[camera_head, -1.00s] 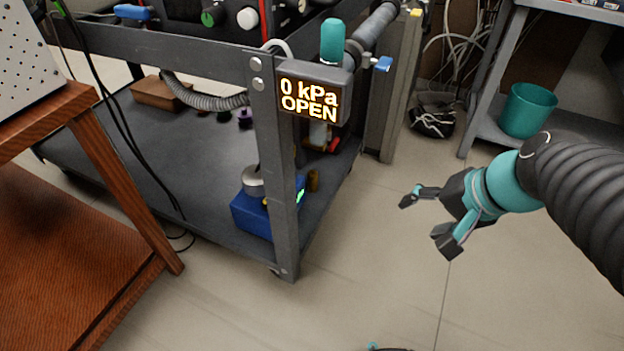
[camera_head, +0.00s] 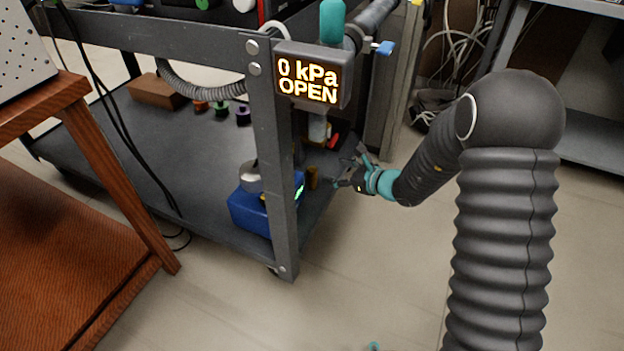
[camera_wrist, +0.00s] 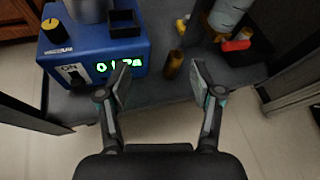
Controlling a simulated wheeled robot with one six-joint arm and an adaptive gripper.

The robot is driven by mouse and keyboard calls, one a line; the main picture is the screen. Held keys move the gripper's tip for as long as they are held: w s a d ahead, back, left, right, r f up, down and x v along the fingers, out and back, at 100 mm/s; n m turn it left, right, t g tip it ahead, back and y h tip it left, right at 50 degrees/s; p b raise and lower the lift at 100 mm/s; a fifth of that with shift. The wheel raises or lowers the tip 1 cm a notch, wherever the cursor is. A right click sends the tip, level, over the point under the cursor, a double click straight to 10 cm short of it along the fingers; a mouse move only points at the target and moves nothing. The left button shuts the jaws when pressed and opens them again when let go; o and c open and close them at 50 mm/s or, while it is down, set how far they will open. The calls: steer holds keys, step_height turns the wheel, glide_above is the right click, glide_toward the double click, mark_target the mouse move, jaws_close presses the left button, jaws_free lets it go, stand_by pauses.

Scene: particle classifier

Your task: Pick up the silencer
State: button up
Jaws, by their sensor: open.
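The silencer appears to be the small brass-brown cylinder (camera_head: 312,177) standing on the cart's lower shelf, just right of the blue device. In the wrist view the cylinder (camera_wrist: 173,64) is upright and shows between and beyond my fingertips. My gripper (camera_head: 347,172) is open at the right edge of the cart's lower shelf, to the right of the cylinder and apart from it. In the wrist view my gripper (camera_wrist: 161,80) has its two fingers spread with nothing between the pads.
The blue device (camera_wrist: 95,52) with a lit display stands close to the left finger. A grey cart post (camera_head: 274,170) rises in front of it. A red-and-yellow item (camera_wrist: 236,42) lies on the shelf (camera_head: 140,150) beyond the right finger. Floor (camera_head: 380,270) is clear in front.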

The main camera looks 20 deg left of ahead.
mark_target(315, 173)
steer(key=w+a+f+m, duration=0.1)
steer(key=w+a+f, duration=0.1)
steer(key=f, duration=0.1)
steer(key=w+a+f+m+t, duration=0.1)
steer(key=w+a+f, duration=0.1)
steer(key=f, duration=0.2)
steer(key=w+a+f+m+h, duration=0.1)
steer(key=w+a+f, duration=0.1)
steer(key=f, duration=0.2)
steer(key=shift+w+a+m+t+b, duration=0.2)
steer(key=shift+w+m+t+b, duration=0.1)
steer(key=shift+m+b, duration=0.1)
steer(key=shift+x, duration=3.1)
steer(key=shift+w+r, duration=0.15)
jaws_close()
